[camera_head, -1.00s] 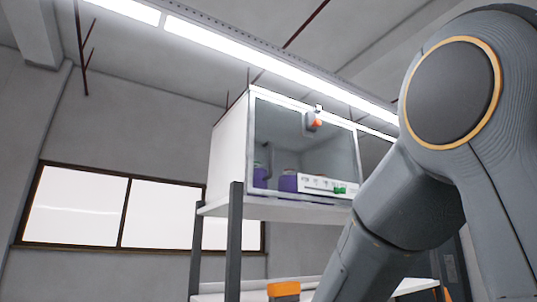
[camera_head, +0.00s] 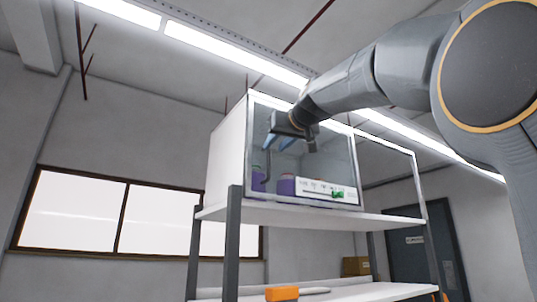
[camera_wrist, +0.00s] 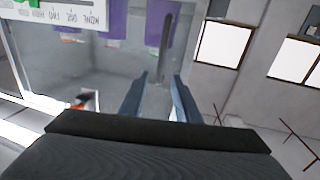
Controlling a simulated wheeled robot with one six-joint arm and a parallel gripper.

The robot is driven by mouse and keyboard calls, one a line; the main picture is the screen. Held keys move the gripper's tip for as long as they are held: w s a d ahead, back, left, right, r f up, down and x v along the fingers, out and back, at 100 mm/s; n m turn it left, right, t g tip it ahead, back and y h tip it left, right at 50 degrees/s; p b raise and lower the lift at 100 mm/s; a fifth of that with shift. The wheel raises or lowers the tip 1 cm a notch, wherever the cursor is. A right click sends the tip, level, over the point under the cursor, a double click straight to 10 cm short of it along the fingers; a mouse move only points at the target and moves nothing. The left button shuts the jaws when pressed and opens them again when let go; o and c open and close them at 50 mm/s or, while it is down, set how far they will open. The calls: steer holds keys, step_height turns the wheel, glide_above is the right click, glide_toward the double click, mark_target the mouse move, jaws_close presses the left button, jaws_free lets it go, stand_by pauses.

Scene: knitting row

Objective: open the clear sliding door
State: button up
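The clear sliding door (camera_head: 335,150) fronts a white cabinet (camera_head: 228,150) on a shelf. Its pane (camera_wrist: 105,65) fills the left of the upside-down wrist view. A dark upright bar handle (camera_head: 266,168) shows near the door's left side. My gripper (camera_head: 278,143) is at the upper front of the door. In the wrist view, my gripper (camera_wrist: 158,100) has its two fingers apart, with the bar handle (camera_wrist: 166,45) in line with the gap between them. I cannot tell whether the fingers touch the bar.
Behind the pane are purple items (camera_head: 286,186) and a white label strip (camera_head: 322,188) with a green piece (camera_head: 338,194). An orange and white part (camera_wrist: 85,100) is beside my gripper. The shelf board (camera_head: 300,216) extends right. An orange block (camera_head: 282,293) lies below.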

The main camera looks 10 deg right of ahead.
mark_target(269, 152)
steer(key=w+p, duration=0.1)
steer(key=w, duration=0.3)
steer(key=w+p, duration=0.1)
steer(key=w, duration=0.2)
steer(key=shift+a+f+p, duration=0.1)
steer(key=shift+a+p, duration=0.25)
steer(key=shift+a, duration=0.05)
steer(key=shift+c, duration=0.4)
jaws_close()
